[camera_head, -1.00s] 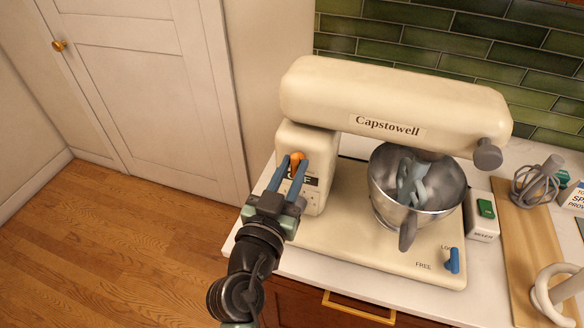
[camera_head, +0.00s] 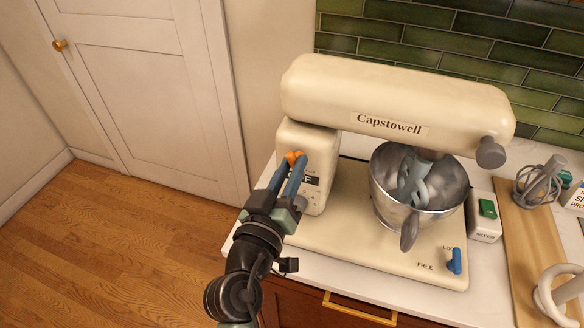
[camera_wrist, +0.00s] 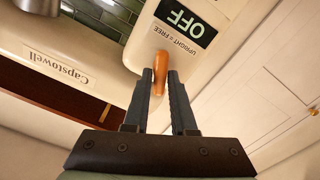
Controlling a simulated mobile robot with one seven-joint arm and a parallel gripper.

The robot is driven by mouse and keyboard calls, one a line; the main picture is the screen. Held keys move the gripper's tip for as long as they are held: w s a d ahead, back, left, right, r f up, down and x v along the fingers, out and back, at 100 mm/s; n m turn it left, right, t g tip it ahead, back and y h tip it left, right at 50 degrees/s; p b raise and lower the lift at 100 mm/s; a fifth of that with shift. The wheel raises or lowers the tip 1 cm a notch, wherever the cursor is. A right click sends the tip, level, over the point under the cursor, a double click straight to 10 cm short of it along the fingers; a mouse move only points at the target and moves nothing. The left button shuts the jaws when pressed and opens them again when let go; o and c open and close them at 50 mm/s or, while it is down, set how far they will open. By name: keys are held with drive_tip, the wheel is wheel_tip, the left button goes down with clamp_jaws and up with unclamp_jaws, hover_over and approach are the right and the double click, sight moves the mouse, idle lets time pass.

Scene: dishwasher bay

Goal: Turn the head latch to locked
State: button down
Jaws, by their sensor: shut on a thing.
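A cream stand mixer (camera_head: 395,95) stands on the counter with its head level over the bowl. My gripper (camera_head: 296,165) is at the mixer's column, its two blue-grey fingers shut on a small orange lever (camera_head: 291,156). In the wrist view the orange lever (camera_wrist: 160,66) sits between the fingertips, beside a label reading "UPRIGHT = FREE" and a dark panel reading "OFF" (camera_wrist: 185,22). A separate blue lever (camera_head: 455,261) stands on the mixer base by words including "FREE".
A steel bowl (camera_head: 380,200) with a grey beater (camera_head: 413,183) is under the head. A small box with a green switch (camera_head: 487,208), a wooden board (camera_head: 530,240) and a whisk (camera_head: 538,183) are at the right. Open floor (camera_head: 120,240) lies to the left.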

drive_tip(key=n+p, duration=0.1)
drive_tip(key=n, duration=0.5)
drive_tip(key=shift+a, duration=0.15)
drive_tip(key=n+p, duration=0.1)
drive_tip(key=n, duration=0.5)
drive_tip(key=shift+f+n+p, duration=0.2)
drive_tip(key=shift+n+p, duration=0.2)
drive_tip(key=c, duration=0.7)
unclamp_jaws()
drive_tip(key=shift+c, duration=0.2)
drive_tip(key=b+v, duration=0.3)
drive_tip(key=v, duration=1)
drive_tip(key=shift+b, duration=0.35)
